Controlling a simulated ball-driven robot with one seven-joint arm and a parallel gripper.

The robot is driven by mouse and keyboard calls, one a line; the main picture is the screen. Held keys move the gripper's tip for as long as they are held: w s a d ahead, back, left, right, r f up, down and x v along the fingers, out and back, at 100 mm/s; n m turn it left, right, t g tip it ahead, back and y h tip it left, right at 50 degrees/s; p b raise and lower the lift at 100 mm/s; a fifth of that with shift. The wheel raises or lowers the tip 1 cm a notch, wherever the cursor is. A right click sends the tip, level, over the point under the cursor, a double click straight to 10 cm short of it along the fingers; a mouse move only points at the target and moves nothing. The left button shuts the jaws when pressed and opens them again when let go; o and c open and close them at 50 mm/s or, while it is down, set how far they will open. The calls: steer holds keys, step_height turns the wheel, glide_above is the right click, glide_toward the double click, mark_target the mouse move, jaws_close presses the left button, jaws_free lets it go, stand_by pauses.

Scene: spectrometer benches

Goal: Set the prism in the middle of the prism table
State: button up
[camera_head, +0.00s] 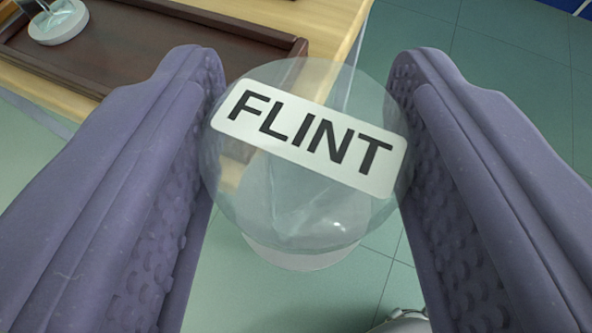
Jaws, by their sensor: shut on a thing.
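My gripper (308,120) has two purple padded fingers, shut on the sides of a clear, rounded glass piece. This piece is the prism (290,215), with a white label on top that reads FLINT. Faceted glass shows faintly through the clear top, and a pale round base shows below it. The prism is held in the air, above the green floor and beside the bench edge. The label is tilted down to the right in the picture. I do not see the prism table in this view.
A light wooden bench (345,22) crosses the upper left. On it lies a dark brown tray (160,55) with a raised rim. Another glass piece on a round white base (58,28) stands in the tray's left part. Open green tiled floor (490,55) lies right and below.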

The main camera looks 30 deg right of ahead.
steer(key=s, duration=0.1)
steer(key=s+d+m+g+h, duration=0.1)
steer(key=s, duration=0.1)
steer(key=s+m+h, duration=0.1)
steer(key=shift+s+d+r, duration=0.3)
steer(key=shift+s+r, duration=0.05)
steer(key=shift+r, duration=0.05)
steer(key=w+b, duration=0.1)
steer(key=b, duration=0.1)
steer(key=w+f+b, duration=0.1)
steer(key=w+b, duration=0.1)
steer(key=shift+a+f, duration=0.1)
steer(key=shift+a, duration=0.05)
steer(key=w, duration=0.4)
steer(key=w+b, duration=0.1)
steer(key=w, duration=0.7)
steer(key=shift+a+f+b, duration=0.1)
steer(key=shift+a+b, duration=0.25)
steer(key=shift+a, duration=0.05)
steer(key=shift+w+f+b, duration=0.25)
steer(key=shift+f+b, duration=0.25)
steer(key=shift+f, duration=0.3)
steer(key=shift+w+f+b, duration=0.25)
steer(key=shift+f+b, duration=0.2)
steer(key=shift+f, duration=0.35)
steer(key=shift+f, duration=0.1)
steer(key=shift+f+g, duration=0.15)
steer(key=shift+g, duration=0.15)
steer(key=o, duration=1.1)
